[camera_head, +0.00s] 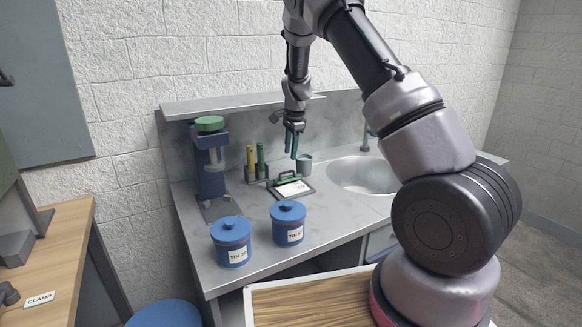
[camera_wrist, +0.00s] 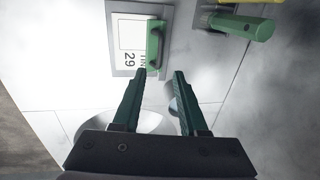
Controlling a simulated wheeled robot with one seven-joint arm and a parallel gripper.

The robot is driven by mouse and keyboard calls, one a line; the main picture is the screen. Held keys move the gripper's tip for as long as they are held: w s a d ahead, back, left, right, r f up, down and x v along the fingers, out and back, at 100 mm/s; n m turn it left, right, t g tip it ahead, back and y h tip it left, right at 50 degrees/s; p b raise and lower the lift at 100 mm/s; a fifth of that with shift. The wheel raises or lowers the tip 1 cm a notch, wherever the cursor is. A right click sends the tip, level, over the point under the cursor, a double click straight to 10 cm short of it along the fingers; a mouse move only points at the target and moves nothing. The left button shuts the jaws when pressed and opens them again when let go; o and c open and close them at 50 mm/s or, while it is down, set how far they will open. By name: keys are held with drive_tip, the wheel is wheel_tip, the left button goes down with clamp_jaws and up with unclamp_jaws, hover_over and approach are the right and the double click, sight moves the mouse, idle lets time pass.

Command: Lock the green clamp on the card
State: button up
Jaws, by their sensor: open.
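A white card (camera_head: 293,190) lies on a grey board on the metal counter. In the wrist view the card (camera_wrist: 131,32) reads "TIN 29". The green clamp (camera_head: 287,175) is at the card's back edge; in the wrist view it is a green bar (camera_wrist: 154,47) along the card's right side. I cannot tell whether its lever is locked. My gripper (camera_head: 291,153) hangs above the clamp, pointing down. In the wrist view its two green fingers (camera_wrist: 160,73) are apart with nothing between them, close to the clamp's lower end in the picture.
Two blue tins (camera_head: 231,246) (camera_head: 287,228) stand in front of the board. A blue press-like device (camera_head: 209,170) is at left.

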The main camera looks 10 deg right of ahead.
hover_over(289, 179)
drive_tip(key=f, duration=0.7)
drive_tip(key=shift+s, duration=0.2)
clamp_jaws()
